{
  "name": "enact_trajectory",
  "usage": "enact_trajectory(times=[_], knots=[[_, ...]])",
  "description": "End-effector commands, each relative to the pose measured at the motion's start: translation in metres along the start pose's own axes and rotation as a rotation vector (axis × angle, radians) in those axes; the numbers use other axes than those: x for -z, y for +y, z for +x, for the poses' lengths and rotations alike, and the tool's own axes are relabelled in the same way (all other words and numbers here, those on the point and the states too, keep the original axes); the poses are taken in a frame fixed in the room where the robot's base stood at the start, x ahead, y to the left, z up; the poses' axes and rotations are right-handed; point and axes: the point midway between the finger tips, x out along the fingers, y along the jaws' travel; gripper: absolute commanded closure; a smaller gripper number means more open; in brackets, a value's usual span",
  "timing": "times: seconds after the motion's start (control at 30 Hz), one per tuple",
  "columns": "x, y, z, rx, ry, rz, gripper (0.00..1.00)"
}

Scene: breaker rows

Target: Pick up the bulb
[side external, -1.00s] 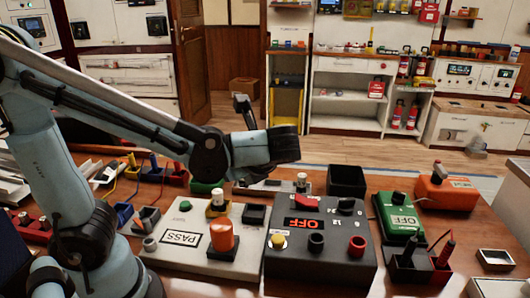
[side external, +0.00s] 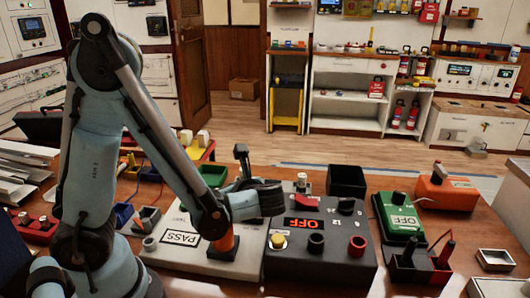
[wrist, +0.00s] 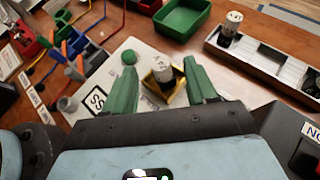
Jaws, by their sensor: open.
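A white-topped cylinder, which looks like the bulb (wrist: 163,72), stands in a small yellow-edged holder (wrist: 176,97) on the white panel in the wrist view. My gripper (wrist: 159,68) is open, with its green fingers on either side of the bulb in the picture. I cannot tell whether they touch it or how far above it they are. In the side view my arm covers the bulb and the fingers.
The white PASS panel (side external: 168,258) carries an orange cylinder (side external: 225,242), close to my arm. A black OFF box (side external: 318,262) stands just right. Another white cylinder (wrist: 232,22) stands on a metal rail (wrist: 272,60). A green tray (wrist: 182,18) lies beyond the panel.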

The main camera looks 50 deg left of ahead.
Motion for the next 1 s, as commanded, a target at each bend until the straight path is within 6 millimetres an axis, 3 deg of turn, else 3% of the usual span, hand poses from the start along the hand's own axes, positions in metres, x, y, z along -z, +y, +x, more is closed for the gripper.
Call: enact_trajectory(times=[0.2,0.47,0.83,1.0], knots=[[0.000,0.000,0.024,-0.001,0.000,0.000,0.43],[0.000,0.000,0.026,0.001,0.000,0.001,0.43],[0.000,0.000,0.026,0.001,0.000,0.001,1.00],[0.000,0.000,0.025,0.001,0.000,0.001,1.00]])
